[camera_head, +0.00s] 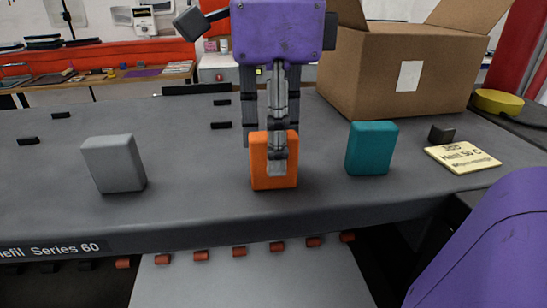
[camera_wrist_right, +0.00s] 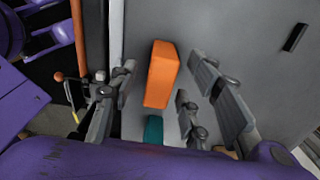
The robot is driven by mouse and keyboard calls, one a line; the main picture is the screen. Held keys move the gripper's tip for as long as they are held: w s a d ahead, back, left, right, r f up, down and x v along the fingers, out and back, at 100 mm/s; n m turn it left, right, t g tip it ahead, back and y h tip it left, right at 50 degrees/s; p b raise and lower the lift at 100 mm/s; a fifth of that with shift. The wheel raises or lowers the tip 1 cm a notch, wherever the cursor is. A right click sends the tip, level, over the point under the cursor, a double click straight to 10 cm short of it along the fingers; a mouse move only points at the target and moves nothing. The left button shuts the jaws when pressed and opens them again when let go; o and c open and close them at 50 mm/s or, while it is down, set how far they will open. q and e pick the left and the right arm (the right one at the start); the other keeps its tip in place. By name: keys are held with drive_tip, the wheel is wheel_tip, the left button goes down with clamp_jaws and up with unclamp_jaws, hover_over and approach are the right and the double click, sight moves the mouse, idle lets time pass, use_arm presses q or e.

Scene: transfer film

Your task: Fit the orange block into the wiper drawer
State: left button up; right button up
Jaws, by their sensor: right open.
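The orange block (camera_head: 259,171) stands upright on the grey table near its front edge. My right gripper (camera_head: 272,150) points down over it from above, with one finger in front of the block and others behind. In the right wrist view the orange block (camera_wrist_right: 160,75) lies between the spread fingers of the open gripper (camera_wrist_right: 152,98), with gaps on both sides. No drawer can be made out for certain; a light grey panel (camera_head: 250,280) shows below the table's front edge. My left gripper is not in view.
A grey block (camera_head: 113,163) stands to the left and a teal block (camera_head: 371,148) to the right; the teal one also shows in the wrist view (camera_wrist_right: 153,130). A cardboard box (camera_head: 390,75) stands behind. A small dark block (camera_head: 442,133) and yellow card (camera_head: 463,158) lie at right.

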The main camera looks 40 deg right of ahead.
drive_tip(key=shift+c, duration=0.5)
clamp_jaws()
drive_tip(key=shift+r, duration=0.1)
